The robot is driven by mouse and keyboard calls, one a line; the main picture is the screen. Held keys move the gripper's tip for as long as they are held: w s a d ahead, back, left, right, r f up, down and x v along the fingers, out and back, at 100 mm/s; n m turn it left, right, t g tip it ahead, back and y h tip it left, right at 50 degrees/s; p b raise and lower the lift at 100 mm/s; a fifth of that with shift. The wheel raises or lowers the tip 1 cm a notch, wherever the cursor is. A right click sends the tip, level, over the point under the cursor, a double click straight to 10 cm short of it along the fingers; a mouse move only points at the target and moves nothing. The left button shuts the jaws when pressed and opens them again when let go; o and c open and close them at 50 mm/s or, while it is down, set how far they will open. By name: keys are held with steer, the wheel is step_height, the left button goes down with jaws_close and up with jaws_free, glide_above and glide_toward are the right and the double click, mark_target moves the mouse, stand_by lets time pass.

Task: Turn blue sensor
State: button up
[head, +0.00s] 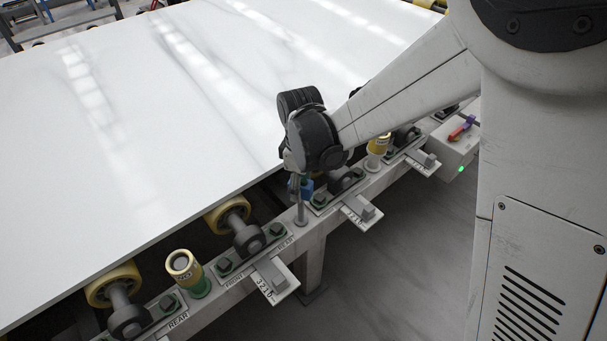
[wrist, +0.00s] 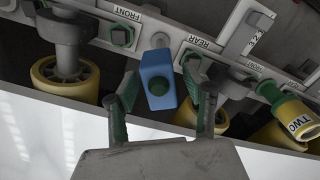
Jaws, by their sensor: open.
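The blue sensor (wrist: 157,68) is a small blue block with a dark green round spot on its face. It shows between my two fingers in the wrist view, with a gap on each side. In the head view the blue sensor (head: 307,188) is partly hidden by my gripper, at the top of a metal post on the roller rail. My gripper (wrist: 160,90) is open, and its green-and-grey fingers point towards the rail. In the head view my gripper (head: 294,172) is beside the slab's edge, mostly hidden by my wrist.
A large white stone slab (head: 120,130) lies on yellow rollers (head: 227,212). The rail (head: 330,222) carries brackets, labels and yellow-and-green cylinders, one (head: 186,272) at the front left and one (wrist: 296,117) marked TWO. Floor beyond the rail is clear.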

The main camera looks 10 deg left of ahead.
steer(key=shift+c, duration=0.5)
steer(key=c, duration=1)
steer(key=shift+c, duration=0.2)
steer(key=shift+m, duration=0.5)
steer(key=shift+f+m+b, duration=0.1)
steer(key=shift+m+b, duration=0.55)
steer(key=shift+m, duration=0.25)
steer(key=shift+m+b, duration=0.5)
steer(key=shift+m, duration=1)
